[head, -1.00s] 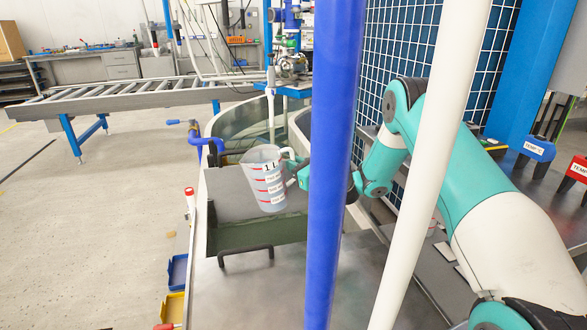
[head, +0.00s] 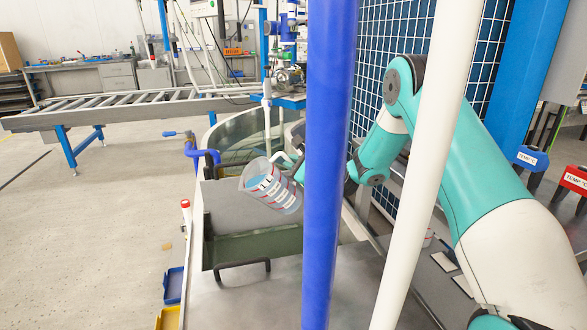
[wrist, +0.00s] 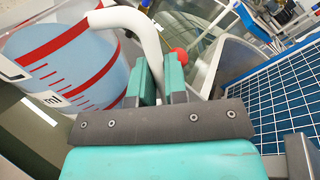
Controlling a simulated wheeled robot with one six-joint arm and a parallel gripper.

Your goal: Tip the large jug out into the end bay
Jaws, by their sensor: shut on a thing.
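The large jug (head: 271,186), clear with red bands and white labels, is tilted with its mouth toward the upper left. Bluish liquid shows inside it; no stream from its lip is visible. My gripper (wrist: 160,80) is shut on the jug's white handle (wrist: 128,20). In the head view the blue post hides most of my gripper. The jug fills the left of the wrist view (wrist: 65,65).
A blue post (head: 331,150) and a white post (head: 430,170) stand close in front. A rounded metal tank (head: 235,138) lies behind the jug, with a blue pipe (head: 197,150) at its left. A blue mesh panel (wrist: 290,95) stands at the right.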

